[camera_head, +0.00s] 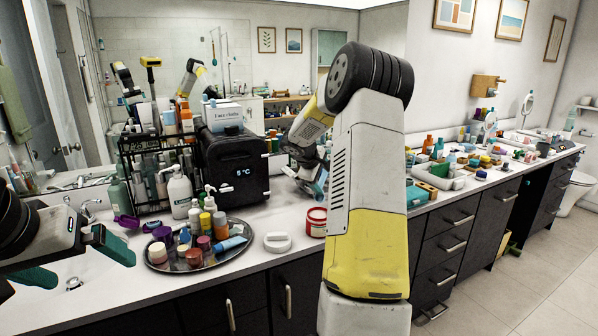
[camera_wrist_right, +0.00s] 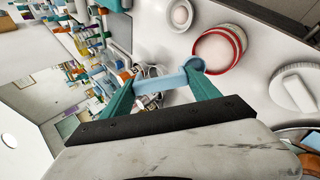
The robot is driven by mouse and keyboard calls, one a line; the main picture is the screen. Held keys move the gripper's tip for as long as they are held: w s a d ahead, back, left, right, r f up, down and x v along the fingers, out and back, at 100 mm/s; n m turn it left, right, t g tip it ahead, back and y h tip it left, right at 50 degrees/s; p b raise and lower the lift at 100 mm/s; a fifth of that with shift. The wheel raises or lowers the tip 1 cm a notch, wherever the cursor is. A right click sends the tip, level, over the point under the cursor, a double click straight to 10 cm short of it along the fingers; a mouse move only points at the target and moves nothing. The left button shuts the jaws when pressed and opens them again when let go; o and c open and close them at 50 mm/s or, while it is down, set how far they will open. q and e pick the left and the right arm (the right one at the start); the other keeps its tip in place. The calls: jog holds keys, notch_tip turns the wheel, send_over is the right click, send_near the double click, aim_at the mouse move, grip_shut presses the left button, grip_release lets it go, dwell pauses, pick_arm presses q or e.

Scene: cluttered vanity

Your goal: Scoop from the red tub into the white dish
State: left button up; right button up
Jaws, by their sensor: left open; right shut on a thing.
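The red tub (camera_head: 317,222) stands open near the counter's front edge, left of my right arm. In the right wrist view the tub (camera_wrist_right: 220,48) shows pale contents. A small round white dish (camera_wrist_right: 181,14) sits beyond it there; I cannot make it out in the head view. My right gripper (camera_wrist_right: 152,86) is shut on a light blue scoop (camera_wrist_right: 163,82). The scoop's rounded end is beside the tub's rim in that view; contact is unclear. In the head view my right gripper (camera_head: 316,184) is above and behind the tub. My left gripper (camera_head: 84,268) is open and empty over the sink.
A white lid-like disc (camera_head: 277,242) with a raised bar lies left of the tub. A round tray (camera_head: 158,264) of bottles and jars is further left. A black mini fridge (camera_head: 234,170) stands behind. Clutter (camera_head: 470,160) fills the counter on the right.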

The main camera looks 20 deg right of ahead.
aim_at(321, 199)
jog(key=shift+f, duration=4)
jog(key=d+f+g+y, duration=0.1)
jog(key=y, duration=0.1)
jog(key=w+d+f+g+y, duration=0.1)
jog(key=g+y, duration=0.1)
jog(key=w+d+f+g+y, duration=0.1)
jog(key=g+y, duration=0.1)
jog(key=shift+w+y, duration=0.15)
jog(key=shift+y, duration=0.25)
jog(key=shift+r, duration=0.1)
notch_tip(321, 199, up, 5)
jog(key=shift+f, duration=0.1)
